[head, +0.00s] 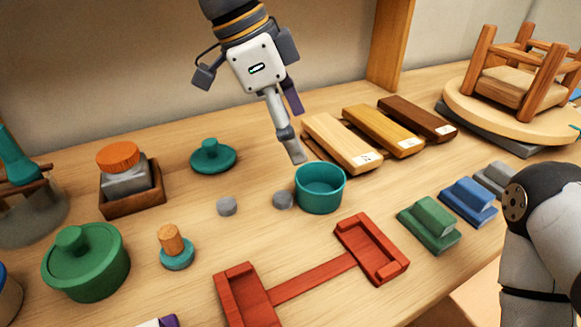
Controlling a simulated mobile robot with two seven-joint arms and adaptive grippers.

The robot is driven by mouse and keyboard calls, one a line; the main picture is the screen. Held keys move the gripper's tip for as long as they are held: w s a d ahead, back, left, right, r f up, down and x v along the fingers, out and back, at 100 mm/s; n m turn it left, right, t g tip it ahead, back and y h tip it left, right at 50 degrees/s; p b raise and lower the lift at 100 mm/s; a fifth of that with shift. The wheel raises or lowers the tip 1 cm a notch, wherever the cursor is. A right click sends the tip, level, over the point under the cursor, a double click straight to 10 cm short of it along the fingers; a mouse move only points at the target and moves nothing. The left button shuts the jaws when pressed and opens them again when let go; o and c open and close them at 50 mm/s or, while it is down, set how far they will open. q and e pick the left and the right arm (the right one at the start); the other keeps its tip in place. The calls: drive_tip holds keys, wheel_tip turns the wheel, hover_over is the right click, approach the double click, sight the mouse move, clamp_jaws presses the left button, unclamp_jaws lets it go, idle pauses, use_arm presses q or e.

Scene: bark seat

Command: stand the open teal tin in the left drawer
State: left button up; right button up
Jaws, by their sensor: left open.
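The open teal tin (320,188) stands upright on the wooden bench near the middle of the head view, with its mouth facing up. I see nothing inside it. My left gripper (294,150) hangs above and behind the tin, pointing down. It is open, and its near finger ends a little above and left of the tin's rim, apart from it. The other finger is mostly hidden. A teal knobbed lid (212,157) lies on the bench to the left. I cannot make out the left drawer. My right gripper is out of view.
Two grey discs (283,200) lie just left of the tin, and a red wooden frame (370,250) lies in front. Wooden blocks (342,142) lie behind right. Green (429,224) and blue (468,202) blocks are at right, a green lidded pot (86,262) at left.

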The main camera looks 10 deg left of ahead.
sight(320, 181)
use_arm(q)
drive_tip(key=x, duration=0.3)
drive_tip(key=s+x, duration=0.1)
drive_tip(key=x, duration=0.1)
drive_tip(key=shift+d+f, duration=0.2)
drive_tip(key=shift+f, duration=0.05)
drive_tip(key=x, duration=0.4)
drive_tip(key=w+x, duration=0.1)
drive_tip(key=x, duration=0.1)
drive_tip(key=shift+r, duration=0.1)
drive_tip(key=c, duration=1.4)
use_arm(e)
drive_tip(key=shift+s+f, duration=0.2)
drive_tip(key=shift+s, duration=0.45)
use_arm(q)
drive_tip(key=shift+r, duration=0.1)
drive_tip(key=shift+c, duration=0.2)
